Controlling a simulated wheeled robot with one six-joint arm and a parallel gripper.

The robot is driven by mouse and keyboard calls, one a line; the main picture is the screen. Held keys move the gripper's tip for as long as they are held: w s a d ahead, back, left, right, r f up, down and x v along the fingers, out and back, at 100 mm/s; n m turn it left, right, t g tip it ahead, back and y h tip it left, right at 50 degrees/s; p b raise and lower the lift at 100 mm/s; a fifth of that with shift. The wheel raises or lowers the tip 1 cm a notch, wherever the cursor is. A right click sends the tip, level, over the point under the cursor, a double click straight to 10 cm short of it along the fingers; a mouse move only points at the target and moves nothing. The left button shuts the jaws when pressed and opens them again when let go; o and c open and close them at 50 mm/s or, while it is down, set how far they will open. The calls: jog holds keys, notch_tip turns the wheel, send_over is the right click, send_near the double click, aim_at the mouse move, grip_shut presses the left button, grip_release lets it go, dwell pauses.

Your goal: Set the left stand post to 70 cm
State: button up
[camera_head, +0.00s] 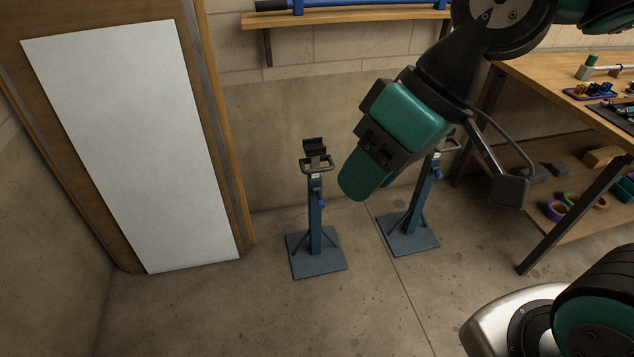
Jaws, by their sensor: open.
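The left stand (316,212) is a blue post on a square floor plate, standing upright. It has a dark cradle (315,146) on top, a grey handle loop below the cradle and a blue knob (322,202) on the post's side. A second, similar stand (422,195) stands to its right, its top partly hidden by my arm. My gripper (430,195) hangs in front of the right stand, right of the left stand, apart from it in the picture. Its jaws are open and I see nothing between them. Any height marks on the left post are too small to read.
A wooden workbench (545,85) with tools and a lower shelf holding tape rolls (557,211) stands at the right. A wall shelf (345,16) carries a blue tube. A white panel (130,145) is on the left. The concrete floor (260,310) in front of the stands is clear.

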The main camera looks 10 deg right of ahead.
jog(key=w+a+f+m+t+y+b, duration=0.1)
jog(key=w+a+f+y+b, duration=0.1)
jog(key=w+f+b, duration=0.4)
jog(key=w+a+f+m+t+y+b, duration=0.15)
jog(key=w+f+b, duration=0.25)
jog(key=f+b, duration=0.4)
jog(key=m+t+h+b, duration=0.2)
jog(key=m+t+b, duration=1.4)
jog(key=b, duration=0.7)
send_near(318, 170)
jog(key=shift+m+g+y, duration=0.25)
jog(key=shift+m+g, duration=0.1)
jog(key=shift+g, duration=0.1)
jog(key=x, duration=1)
jog(key=shift+w+d, duration=0.2)
jog(key=shift+w, duration=0.1)
grip_shut()
